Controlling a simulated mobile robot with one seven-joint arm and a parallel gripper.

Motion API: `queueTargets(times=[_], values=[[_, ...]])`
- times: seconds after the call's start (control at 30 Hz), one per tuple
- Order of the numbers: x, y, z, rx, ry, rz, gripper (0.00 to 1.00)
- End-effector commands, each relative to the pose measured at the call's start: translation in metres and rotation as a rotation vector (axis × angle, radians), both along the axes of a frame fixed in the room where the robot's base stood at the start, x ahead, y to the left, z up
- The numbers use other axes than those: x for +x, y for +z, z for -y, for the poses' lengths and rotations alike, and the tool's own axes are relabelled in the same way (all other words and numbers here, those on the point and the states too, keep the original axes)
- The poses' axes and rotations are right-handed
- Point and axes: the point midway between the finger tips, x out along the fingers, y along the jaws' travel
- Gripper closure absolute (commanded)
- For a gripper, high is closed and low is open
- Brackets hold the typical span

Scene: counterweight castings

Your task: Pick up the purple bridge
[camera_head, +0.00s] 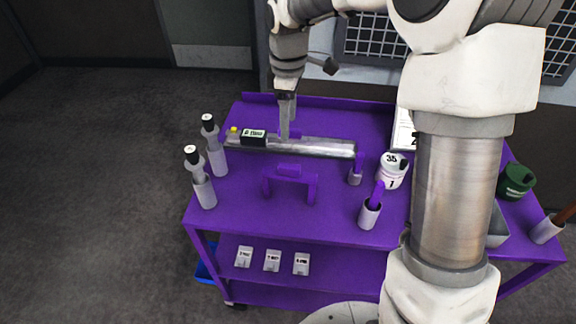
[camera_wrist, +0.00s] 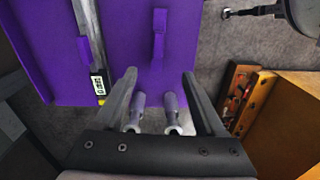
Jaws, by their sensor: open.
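The purple bridge (camera_head: 289,184) stands upright on the purple cart top, in front of the long metal bar, with two legs and a raised block on top. It also shows in the wrist view (camera_wrist: 158,38), beyond my fingertips. My gripper (camera_head: 286,135) points down at the metal bar, behind the bridge and apart from it. In the wrist view my gripper (camera_wrist: 158,76) has its two fingers spread with nothing held between them. Whether the fingertips touch the bar cannot be told.
The metal bar (camera_head: 320,147) carries a black labelled box (camera_head: 253,137). Two capped bottles (camera_head: 205,190) stand at the cart's left edge. A white tub (camera_head: 392,170) and a cup (camera_head: 369,214) with a purple handle stand to the right. The purple cart top (camera_head: 235,200) around the bridge is clear.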

Motion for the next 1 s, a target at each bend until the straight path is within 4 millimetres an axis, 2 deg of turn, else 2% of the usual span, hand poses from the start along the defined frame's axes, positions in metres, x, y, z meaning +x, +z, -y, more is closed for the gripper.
queueTargets(times=[0.17,0.5,0.6,0.87,1.0], values=[[0.001,-0.02,-0.001,0.001,0.014,-0.01,0.28],[0.001,-0.093,-0.001,0.002,0.013,-0.011,0.28],[0.001,-0.11,-0.001,0.001,0.012,-0.01,0.28],[0.002,-0.128,-0.001,0.002,0.011,-0.007,0.28],[0.003,-0.144,0.002,0.002,0.011,-0.01,0.28]])
